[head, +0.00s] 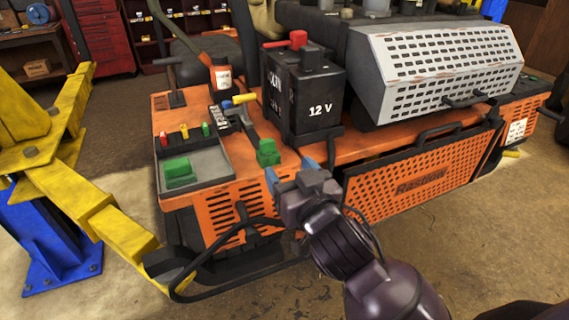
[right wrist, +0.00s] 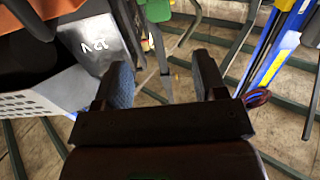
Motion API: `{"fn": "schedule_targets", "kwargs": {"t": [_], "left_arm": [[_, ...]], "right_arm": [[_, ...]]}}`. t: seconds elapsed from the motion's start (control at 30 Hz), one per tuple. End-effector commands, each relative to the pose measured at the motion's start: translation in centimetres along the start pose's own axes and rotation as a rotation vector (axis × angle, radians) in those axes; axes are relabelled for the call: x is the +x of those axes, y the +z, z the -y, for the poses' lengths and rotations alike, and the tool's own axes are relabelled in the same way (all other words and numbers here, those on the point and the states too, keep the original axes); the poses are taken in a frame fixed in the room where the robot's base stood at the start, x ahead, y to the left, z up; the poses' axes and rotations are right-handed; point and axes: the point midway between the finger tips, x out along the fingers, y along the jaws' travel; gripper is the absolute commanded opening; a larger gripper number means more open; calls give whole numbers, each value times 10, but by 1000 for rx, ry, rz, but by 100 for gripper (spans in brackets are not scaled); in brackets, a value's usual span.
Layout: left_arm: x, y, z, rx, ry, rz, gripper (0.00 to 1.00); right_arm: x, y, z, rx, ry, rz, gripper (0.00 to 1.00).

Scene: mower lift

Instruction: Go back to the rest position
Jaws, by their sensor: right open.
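My right gripper (head: 298,172) is in front of the orange mower (head: 222,205), near its front edge, below the green block and the black 12 V battery (head: 301,98). Its blue-tipped fingers are apart with nothing between them. In the right wrist view the open fingers (right wrist: 163,85) also show empty, with the battery side (right wrist: 98,40) at upper left. My left gripper is not in view.
A grey tray (head: 222,183) with a green block and small coloured parts sits on the mower's left end. A yellow lift arm (head: 100,215) and blue post foot (head: 45,245) stand at left. A perforated grey cover (head: 440,65) is at right.

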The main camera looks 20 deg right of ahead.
Motion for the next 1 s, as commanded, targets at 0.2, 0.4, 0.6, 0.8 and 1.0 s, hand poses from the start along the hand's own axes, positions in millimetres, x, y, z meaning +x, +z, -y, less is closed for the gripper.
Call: {"fn": "schedule_targets", "kwargs": {"t": [0.2, 0.4, 0.6, 0.8, 1.0], "left_arm": [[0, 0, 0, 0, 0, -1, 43], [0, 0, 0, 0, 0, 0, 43], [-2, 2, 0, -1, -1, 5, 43], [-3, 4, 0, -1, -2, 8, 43], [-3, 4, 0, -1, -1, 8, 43]], "right_arm": [[-2, 0, 0, 0, 0, -1, 65], [-2, 0, 0, 0, 0, 0, 65], [-13, 31, -17, -8, 49, 129, 65], [-67, 120, -59, -36, 143, 531, 65], [-127, 176, -80, -56, 152, 848, 65]]}}
